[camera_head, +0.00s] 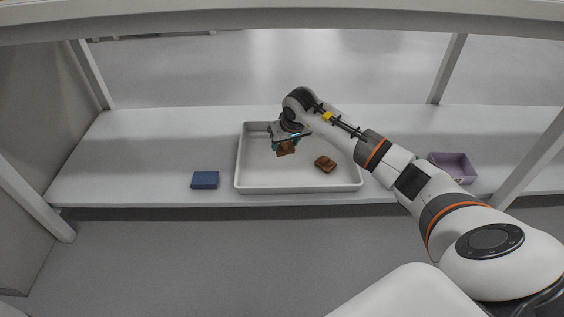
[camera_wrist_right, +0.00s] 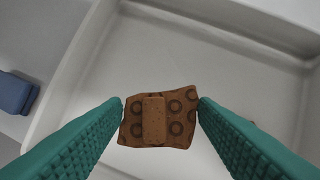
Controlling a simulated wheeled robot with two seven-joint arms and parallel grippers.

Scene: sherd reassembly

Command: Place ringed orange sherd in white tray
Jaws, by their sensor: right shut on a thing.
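The ringed orange sherd (camera_wrist_right: 178,124) is brown-orange with dark ring marks and a raised bar across it. My right gripper (camera_wrist_right: 160,118) is shut on it, with a teal finger at each side. In the head view the sherd (camera_head: 286,149) hangs below the right gripper (camera_head: 284,142), over the white tray (camera_head: 300,187). The tray's floor and walls also show behind the sherd in the right wrist view (camera_wrist_right: 180,52). I cannot tell whether the sherd touches the tray floor. My left gripper is not in view.
Another brown sherd (camera_head: 325,163) lies in the tray, right of the held one. A blue block (camera_head: 205,180) lies on the shelf left of the tray. A purple bin (camera_head: 453,168) stands to the right, beyond my arm. Shelf posts rise at both sides.

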